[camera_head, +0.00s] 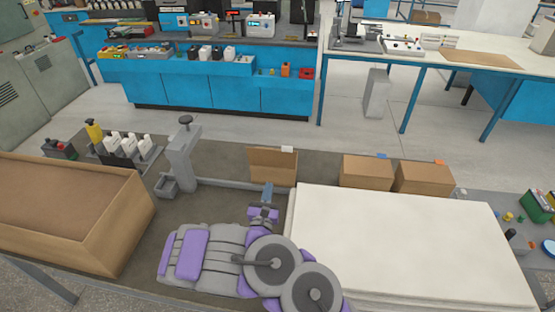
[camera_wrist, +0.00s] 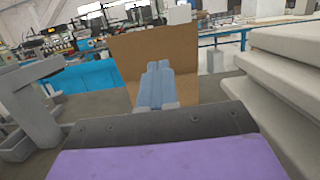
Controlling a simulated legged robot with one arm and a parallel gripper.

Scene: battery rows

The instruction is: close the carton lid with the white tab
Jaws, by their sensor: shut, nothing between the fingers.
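The brown carton (camera_head: 272,174) with the white tab (camera_head: 287,149) stands on the dark bench. Its lid (camera_head: 268,156) looks raised, with the tab at its top edge. In the wrist view the brown lid panel (camera_wrist: 140,50) stands upright ahead, with the white tab (camera_wrist: 179,14) at its upper right. My gripper (camera_head: 268,187) is shut and empty, just on the near side of the carton. In the wrist view its blue-grey fingers (camera_wrist: 158,82) lie together in front of the panel and hide part of the carton. I cannot tell whether they touch it.
Two other cartons stand right, one with a blue tab (camera_head: 381,155), one with an orange tab (camera_head: 438,161). A pale stack of slabs (camera_head: 400,240) lies close right of my gripper. A grey post fixture (camera_head: 183,155) stands left, and a large brown box (camera_head: 120,225) farther left.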

